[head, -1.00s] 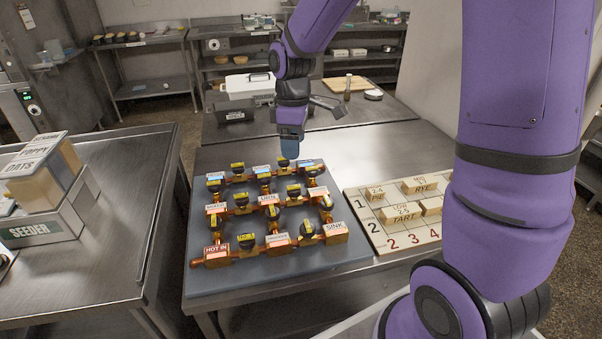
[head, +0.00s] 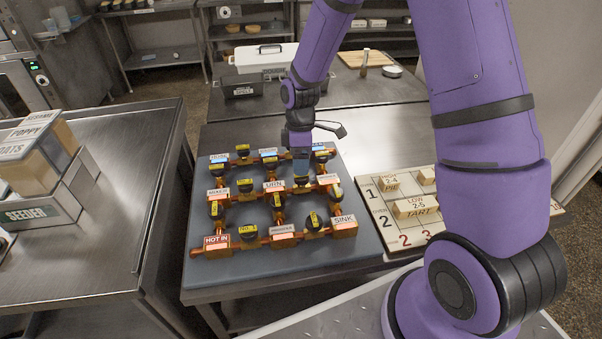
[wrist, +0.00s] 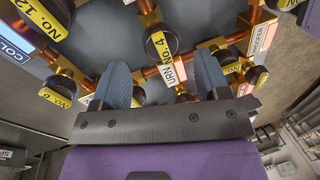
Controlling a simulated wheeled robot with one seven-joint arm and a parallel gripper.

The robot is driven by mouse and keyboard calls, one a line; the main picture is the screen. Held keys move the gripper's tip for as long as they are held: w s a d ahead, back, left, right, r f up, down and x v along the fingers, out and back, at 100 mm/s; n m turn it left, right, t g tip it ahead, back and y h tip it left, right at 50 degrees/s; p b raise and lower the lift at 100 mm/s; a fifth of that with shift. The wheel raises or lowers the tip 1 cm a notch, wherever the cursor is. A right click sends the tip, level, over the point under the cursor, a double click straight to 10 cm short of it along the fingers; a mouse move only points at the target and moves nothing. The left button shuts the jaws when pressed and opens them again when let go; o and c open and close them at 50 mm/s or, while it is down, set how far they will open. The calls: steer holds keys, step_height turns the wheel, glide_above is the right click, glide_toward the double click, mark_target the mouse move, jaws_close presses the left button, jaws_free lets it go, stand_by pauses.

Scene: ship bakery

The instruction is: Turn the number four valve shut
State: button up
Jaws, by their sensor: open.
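The number four valve (wrist: 158,45) has a round black knob with a yellow "No. 4" strip. It shows in the wrist view beside the white URN label (wrist: 181,69), on a copper pipe. My gripper (wrist: 161,64) is open and empty; its two blue-grey fingers stand apart on either side of the knob's lower side in the picture, and I cannot tell whether they touch it. In the head view my gripper (head: 300,172) points down over the valve board (head: 215,272), just right of the URN label. It hides part of the pipework there.
Other valves crowd close, including No. 12 (wrist: 38,22) and No. 6 (wrist: 58,92). A numbered board with wooden blocks (head: 404,244) lies right of the valve board. A seeded-goods box (head: 40,212) sits on the left table. A white case (head: 262,57) stands behind.

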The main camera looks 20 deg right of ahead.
steer(key=shift+x, duration=2.1)
steer(key=c, duration=0.9)
